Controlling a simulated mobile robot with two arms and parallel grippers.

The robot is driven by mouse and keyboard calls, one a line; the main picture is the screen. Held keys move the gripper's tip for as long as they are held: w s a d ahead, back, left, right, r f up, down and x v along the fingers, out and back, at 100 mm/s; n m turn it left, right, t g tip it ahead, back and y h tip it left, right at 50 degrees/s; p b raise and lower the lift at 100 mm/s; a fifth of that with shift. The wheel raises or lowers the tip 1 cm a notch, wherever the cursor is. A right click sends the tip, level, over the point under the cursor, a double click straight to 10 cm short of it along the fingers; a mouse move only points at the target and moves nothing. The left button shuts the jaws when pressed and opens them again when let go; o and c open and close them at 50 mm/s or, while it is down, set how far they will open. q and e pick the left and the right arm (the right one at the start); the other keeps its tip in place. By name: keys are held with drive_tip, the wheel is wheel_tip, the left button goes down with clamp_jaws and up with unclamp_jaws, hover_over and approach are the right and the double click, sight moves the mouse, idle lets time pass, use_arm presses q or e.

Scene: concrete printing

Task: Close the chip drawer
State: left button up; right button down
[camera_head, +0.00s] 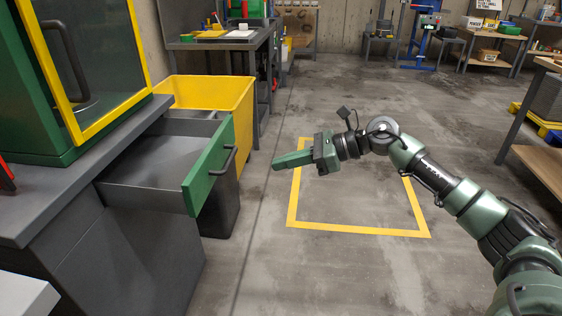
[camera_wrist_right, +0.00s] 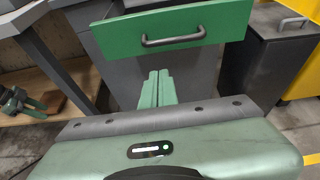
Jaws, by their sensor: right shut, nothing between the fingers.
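The chip drawer (camera_head: 160,165) is pulled out from the grey bench on the left in the head view. It has a green front with a dark bar handle (camera_head: 222,161), and its visible inside looks empty. In the right wrist view the drawer's green front (camera_wrist_right: 215,22) and handle (camera_wrist_right: 173,40) are at the top, ahead of the fingers. My right gripper (camera_head: 276,164) is shut and empty, to the right of the drawer front and apart from it. Its closed green fingers also show in the right wrist view (camera_wrist_right: 157,84). My left gripper is not in view.
A green machine with a yellow-framed door (camera_head: 95,60) stands on the grey bench (camera_head: 50,205). A yellow bin (camera_head: 215,95) stands just behind the drawer. A yellow square outline (camera_head: 355,232) marks the floor under my right arm. The floor right of the drawer is open.

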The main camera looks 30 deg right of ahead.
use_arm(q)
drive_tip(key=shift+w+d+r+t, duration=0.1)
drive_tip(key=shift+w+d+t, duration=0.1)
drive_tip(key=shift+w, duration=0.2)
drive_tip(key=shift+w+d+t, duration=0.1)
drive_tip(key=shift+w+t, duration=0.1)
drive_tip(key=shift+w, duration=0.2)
use_arm(e)
drive_tip(key=r+x, duration=0.2)
drive_tip(key=x, duration=0.8)
drive_tip(key=shift+w+a, duration=0.3)
drive_tip(key=shift+w, duration=0.05)
